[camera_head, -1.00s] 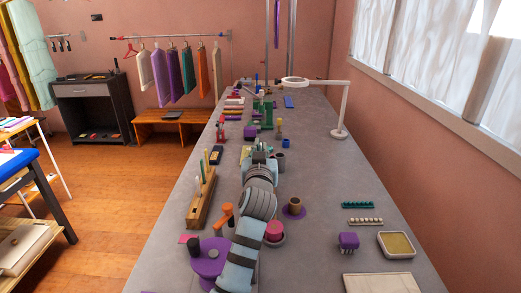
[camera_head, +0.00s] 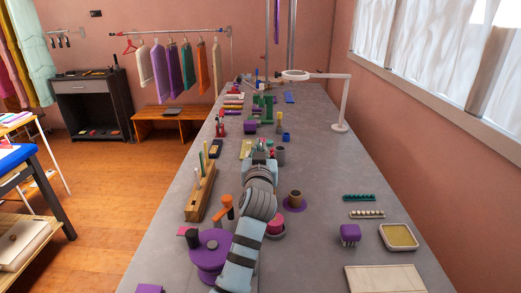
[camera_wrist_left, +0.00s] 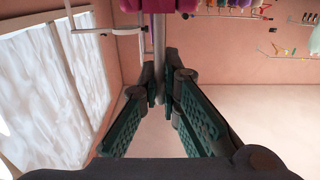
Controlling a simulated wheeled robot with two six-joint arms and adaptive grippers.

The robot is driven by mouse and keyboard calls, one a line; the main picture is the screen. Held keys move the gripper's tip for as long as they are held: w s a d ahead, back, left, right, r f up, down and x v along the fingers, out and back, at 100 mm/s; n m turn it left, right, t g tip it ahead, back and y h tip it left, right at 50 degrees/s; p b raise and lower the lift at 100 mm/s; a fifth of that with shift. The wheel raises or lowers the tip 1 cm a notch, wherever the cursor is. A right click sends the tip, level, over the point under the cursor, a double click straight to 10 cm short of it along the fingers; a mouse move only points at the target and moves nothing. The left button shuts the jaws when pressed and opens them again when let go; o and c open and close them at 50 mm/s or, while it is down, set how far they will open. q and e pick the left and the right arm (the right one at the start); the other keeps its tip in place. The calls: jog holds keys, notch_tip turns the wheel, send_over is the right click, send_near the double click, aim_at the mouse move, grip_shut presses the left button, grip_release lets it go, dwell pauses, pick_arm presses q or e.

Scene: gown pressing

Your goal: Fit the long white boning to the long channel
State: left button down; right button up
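A wooden rack (camera_head: 196,203) on the left side of the table holds several thin upright sticks. A pale stick (camera_head: 202,164) stands among them; I cannot tell for sure that it is the long white boning. I cannot make out the long channel. My left gripper (camera_head: 260,148) is over the middle of the table, to the right of and beyond the rack. My right gripper is not in view.
A purple round stand (camera_head: 210,250) and an orange-handled thing (camera_head: 226,206) are left of my arm. A magnifier lamp (camera_head: 341,100) stands at right. A purple pincushion-like block (camera_head: 350,233) and a framed tray (camera_head: 398,236) lie front right.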

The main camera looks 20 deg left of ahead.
pick_arm(q)
notch_tip(320, 180, down, 3)
jog(key=shift+b, duration=1.15)
jog(key=c, duration=1.7)
grip_release()
jog(key=shift+p+v, duration=0.75)
jog(key=shift+v, duration=0.2)
jog(key=shift+s+d, duration=0.2)
jog(key=shift+s, duration=0.35)
